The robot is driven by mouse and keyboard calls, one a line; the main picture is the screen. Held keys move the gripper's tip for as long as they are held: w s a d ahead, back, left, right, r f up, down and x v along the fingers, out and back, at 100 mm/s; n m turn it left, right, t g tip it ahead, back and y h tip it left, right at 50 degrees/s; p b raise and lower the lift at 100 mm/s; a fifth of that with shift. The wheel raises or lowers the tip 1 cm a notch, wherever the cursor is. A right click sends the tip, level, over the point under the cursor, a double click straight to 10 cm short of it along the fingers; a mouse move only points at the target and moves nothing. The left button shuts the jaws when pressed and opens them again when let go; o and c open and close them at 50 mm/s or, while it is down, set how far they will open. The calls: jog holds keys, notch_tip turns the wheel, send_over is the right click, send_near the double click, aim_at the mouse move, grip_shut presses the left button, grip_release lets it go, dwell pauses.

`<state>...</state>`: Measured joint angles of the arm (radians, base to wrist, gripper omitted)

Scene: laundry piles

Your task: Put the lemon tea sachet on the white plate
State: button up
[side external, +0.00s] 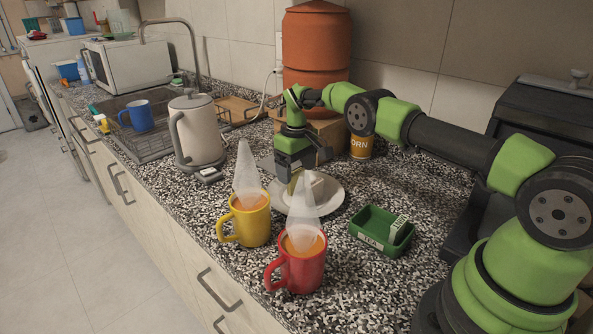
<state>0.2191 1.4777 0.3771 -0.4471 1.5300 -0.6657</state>
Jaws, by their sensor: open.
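The white plate (334,196) lies on the speckled counter behind the two mugs. My gripper (293,178) points down low over the plate and is open. A small pale, yellowish item, perhaps the lemon tea sachet, shows at the plate just below the gripper. Steam and the gripper partly hide it, so I cannot tell its label or whether it touches the fingers. A green tray (370,241) to the right holds a small white-and-green sachet (398,228) leaning at its right end.
A steaming yellow mug (250,222) and a steaming red mug (302,268) stand in front of the plate. A kettle (197,135) stands to the left, by the sink rack with a blue mug (141,116). An orange can (361,146) and a terracotta urn (316,45) stand behind.

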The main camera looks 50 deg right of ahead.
aim_at(297, 172)
notch_tip(297, 172, up, 7)
jog(key=shift+r, duration=0.1)
jog(key=s+a+r+m+t, duration=0.1)
jog(key=s+a+r+t, duration=0.2)
jog(key=r, duration=0.7)
jog(key=s+a+r, duration=0.4)
jog(key=s+r, duration=0.1)
jog(key=r, duration=0.4)
jog(key=s+a+m+t+y, duration=0.1)
jog(key=s+a+t, duration=0.1)
jog(key=s, duration=0.9)
jog(key=s+a+m+t+y, duration=0.1)
jog(key=s+a+m+t, duration=0.1)
jog(key=s, duration=0.9)
jog(key=shift+s+a, duration=0.3)
jog(key=shift+a, duration=0.55)
